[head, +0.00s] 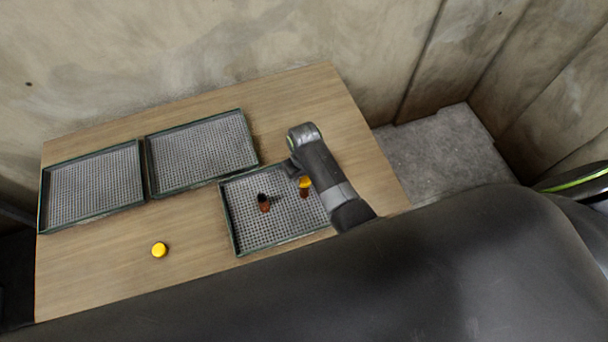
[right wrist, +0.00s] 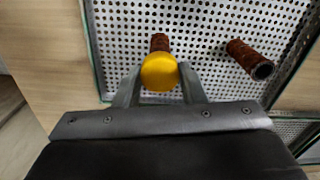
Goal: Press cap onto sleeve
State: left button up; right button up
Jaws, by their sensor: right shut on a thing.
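My right gripper (head: 297,174) is over the near right tray. Its fingers, also in the right wrist view (right wrist: 158,78), are shut on a yellow cap (right wrist: 160,72). A red-brown sleeve (right wrist: 159,43) shows just beyond the cap. In the head view the yellow cap (head: 305,182) sits at the top of this sleeve (head: 304,193); I cannot tell how far it is seated. A second red-brown sleeve (head: 264,204) stands to the left with a dark open top, uncapped; it also shows in the right wrist view (right wrist: 249,59). My left gripper is out of view.
The near perforated tray (head: 263,235) holds both sleeves. Two more perforated trays, one at the far left (head: 95,185) and one beside it (head: 200,152), look empty. A loose yellow cap (head: 159,250) lies on the wooden table (head: 110,280). The table's front left is otherwise clear.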

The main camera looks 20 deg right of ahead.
jog(key=shift+r+p, duration=0.1)
jog(key=shift+p, duration=0.25)
jog(key=shift+f, duration=0.8)
dwell(2.3)
jog(key=o, duration=1)
jog(key=shift+o, duration=0.4)
jog(key=o, duration=0.4)
jog(key=shift+r, duration=2.5)
